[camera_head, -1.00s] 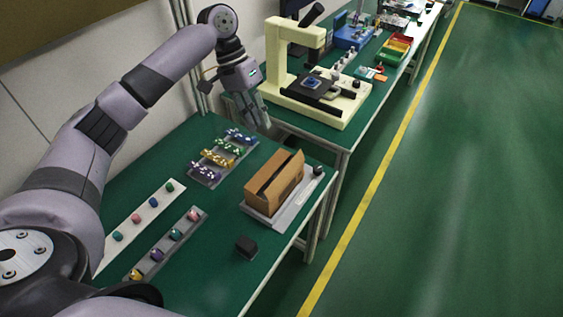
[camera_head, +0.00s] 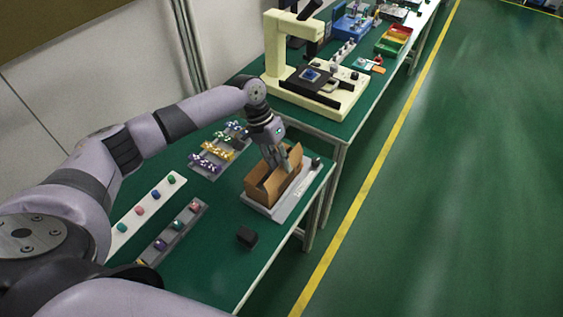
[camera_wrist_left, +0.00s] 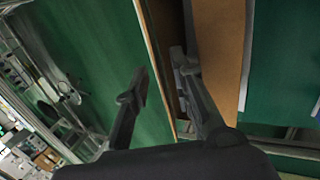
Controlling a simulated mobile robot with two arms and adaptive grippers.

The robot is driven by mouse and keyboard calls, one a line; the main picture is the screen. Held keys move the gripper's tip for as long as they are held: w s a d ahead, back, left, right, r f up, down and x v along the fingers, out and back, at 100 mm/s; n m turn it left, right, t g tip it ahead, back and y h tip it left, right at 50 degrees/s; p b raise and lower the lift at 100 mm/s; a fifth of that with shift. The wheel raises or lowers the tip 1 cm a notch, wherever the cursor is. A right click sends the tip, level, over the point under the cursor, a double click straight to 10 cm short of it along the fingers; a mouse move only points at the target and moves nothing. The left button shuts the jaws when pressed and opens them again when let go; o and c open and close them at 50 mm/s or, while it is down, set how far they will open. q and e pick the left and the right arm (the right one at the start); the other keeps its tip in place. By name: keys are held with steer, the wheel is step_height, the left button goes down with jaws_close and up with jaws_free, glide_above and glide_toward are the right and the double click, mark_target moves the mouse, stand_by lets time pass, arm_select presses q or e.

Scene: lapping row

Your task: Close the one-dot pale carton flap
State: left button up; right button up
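A brown cardboard carton (camera_head: 262,193) stands on a grey scale-like base (camera_head: 287,209) at the table's right edge. A flap (camera_head: 294,158) stands up at its far right side. I cannot make out any dots. My left gripper (camera_head: 277,164) is over the carton's top, pointing down. In the left wrist view its fingers (camera_wrist_left: 160,88) are apart with nothing clasped. One finger is over the dark opening beside a brown panel (camera_wrist_left: 220,45); the other is outside a thin panel edge (camera_wrist_left: 153,50), over green table. Contact cannot be told. My right gripper is not in view.
A black block (camera_head: 247,236) sits in front of the carton. A rack of coloured parts (camera_head: 215,153) is behind left; a white strip (camera_head: 147,213) and a grey strip (camera_head: 172,236) hold coloured pieces. A cream microscope-like machine (camera_head: 318,95) stands on the far table.

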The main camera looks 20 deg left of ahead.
arm_select(q)
steer(key=shift+d+f, duration=0.1)
steer(key=shift+f, duration=0.3)
jaws_close()
stand_by(0.4)
